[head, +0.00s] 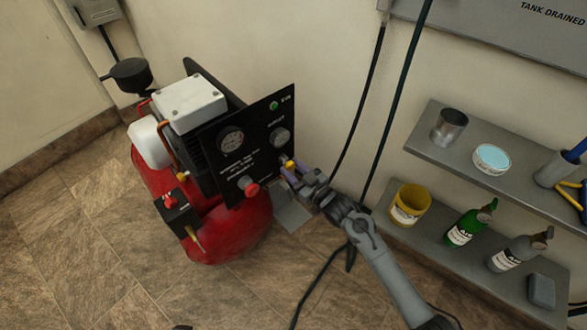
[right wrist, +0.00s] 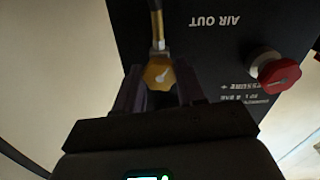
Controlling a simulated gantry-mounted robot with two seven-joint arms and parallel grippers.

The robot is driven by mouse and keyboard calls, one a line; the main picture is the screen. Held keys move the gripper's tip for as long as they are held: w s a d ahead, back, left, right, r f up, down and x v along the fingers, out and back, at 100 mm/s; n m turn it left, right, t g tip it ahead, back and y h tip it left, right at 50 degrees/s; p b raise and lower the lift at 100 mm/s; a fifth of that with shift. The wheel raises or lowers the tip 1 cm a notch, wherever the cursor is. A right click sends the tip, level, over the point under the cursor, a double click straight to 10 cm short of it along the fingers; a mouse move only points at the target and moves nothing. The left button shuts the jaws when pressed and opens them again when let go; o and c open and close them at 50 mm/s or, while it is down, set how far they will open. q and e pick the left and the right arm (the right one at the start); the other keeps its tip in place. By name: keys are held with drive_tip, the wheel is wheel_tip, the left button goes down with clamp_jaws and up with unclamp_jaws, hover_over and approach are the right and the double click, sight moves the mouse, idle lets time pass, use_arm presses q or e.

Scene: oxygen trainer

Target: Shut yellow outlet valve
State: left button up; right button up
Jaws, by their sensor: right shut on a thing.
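The yellow outlet valve (head: 288,163) sits at the right edge of the black control panel (head: 262,130) on the red compressor (head: 225,238). My right gripper (head: 291,170) is at the valve, reaching in from the right. In the right wrist view the yellow valve knob (right wrist: 158,71) lies between the two fingers of my right gripper (right wrist: 158,92), which are shut on it. A hose fitting (right wrist: 158,25) runs up from the valve beside the "AIR OUT" lettering. My left gripper does not show.
A red knob (right wrist: 279,73) is on the panel beside the valve; it also shows in the head view (head: 250,189). A gauge (head: 231,140) and a grey knob (head: 280,137) are above. Grey shelves (head: 435,150) with cups and bottles stand at right. Dark hoses hang behind my right arm.

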drive_tip(key=m+p, duration=0.2)
drive_tip(key=shift+r+m, duration=0.2)
drive_tip(key=shift+m, duration=0.1)
drive_tip(key=m+p, duration=0.2)
drive_tip(key=shift+m, duration=0.3)
drive_tip(key=m+p, duration=0.1)
drive_tip(key=m, duration=0.2)
drive_tip(key=shift+m+p, duration=0.3)
drive_tip(key=shift+p, duration=0.05)
drive_tip(key=m+p, duration=0.1)
drive_tip(key=m, duration=0.2)
drive_tip(key=shift+f+m, duration=0.1)
drive_tip(key=shift+m, duration=0.3)
drive_tip(key=m+p, duration=0.1)
drive_tip(key=m, duration=0.2)
drive_tip(key=shift+m, duration=0.3)
drive_tip(key=m, duration=0.4)
drive_tip(key=shift+m, duration=0.3)
drive_tip(key=m, duration=0.4)
drive_tip(key=shift+p, duration=0.4)
drive_tip(key=shift+f+m, duration=0.1)
drive_tip(key=shift+m, duration=1.6)
